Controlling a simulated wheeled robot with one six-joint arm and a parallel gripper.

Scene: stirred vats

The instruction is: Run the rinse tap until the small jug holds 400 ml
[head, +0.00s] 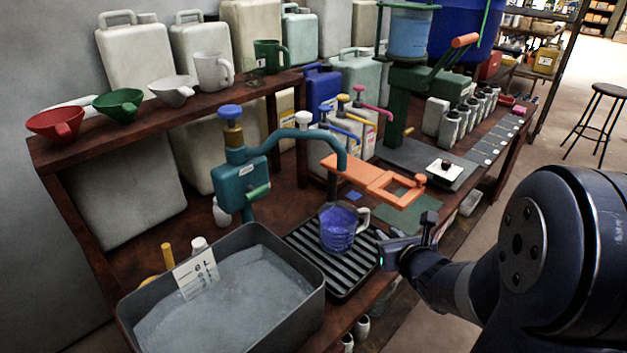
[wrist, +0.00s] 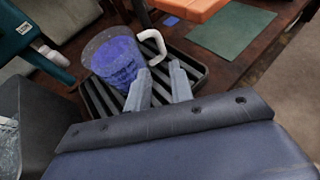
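The small clear jug (head: 338,230) stands upright on the black ribbed drip tray (head: 300,248), with blue contents in much of it. Its marks are too small to read. Its pale handle (wrist: 153,46) points toward my gripper. The teal rinse tap (head: 240,182) has a blue knob on top, a green lever (head: 257,192) and a curved spout (head: 335,145) ending above the jug. I cannot make out a stream. My gripper (head: 384,257) is right of the jug. In the wrist view my gripper (wrist: 159,72) shows two separated fingers, empty, just short of the handle.
A grey basin (head: 285,325) with a label card stands left of the tray. An orange bracket (head: 375,180) juts out behind the jug. Funnels and mugs line the shelf (head: 150,128). A green mat (head: 412,218) lies right of the tray.

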